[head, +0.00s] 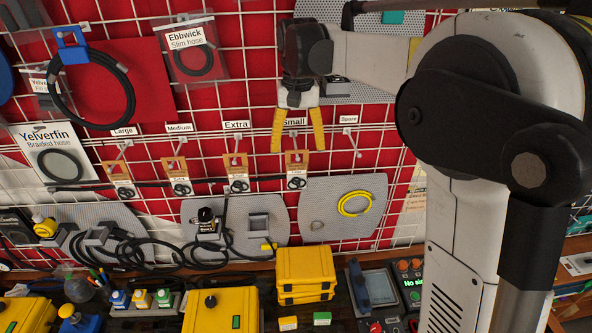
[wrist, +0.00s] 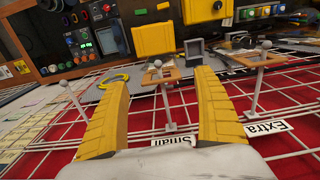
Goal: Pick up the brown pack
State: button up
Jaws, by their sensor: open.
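Several small brown packs hang on hooks on the wire grid in the head view: under Small (head: 297,160), Extra (head: 237,165), Medium (head: 174,167) and Large (head: 117,171). Each carries dark rings at its lower end. My gripper (head: 298,146) is open and points down in front of the Small label, just above that pack. In the wrist view the Small brown pack (wrist: 158,79) shows between and beyond the fingertips of my gripper (wrist: 161,76), apart from them. The Extra pack (wrist: 255,61) is to the right of the fingers.
An empty hook under Spare (head: 349,132) is right of my gripper. Yellow boxes (head: 305,270) stand on the bench below. Metal hook pegs (wrist: 168,105) stick out from the grid near the fingers. A yellow hose loop (head: 355,203) hangs at lower right.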

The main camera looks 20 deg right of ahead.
aim_at(297, 163)
notch_tip(297, 163, down, 7)
jog(key=shift+w+p, duration=0.15)
jog(key=shift+p, duration=0.7)
jog(key=c, duration=1)
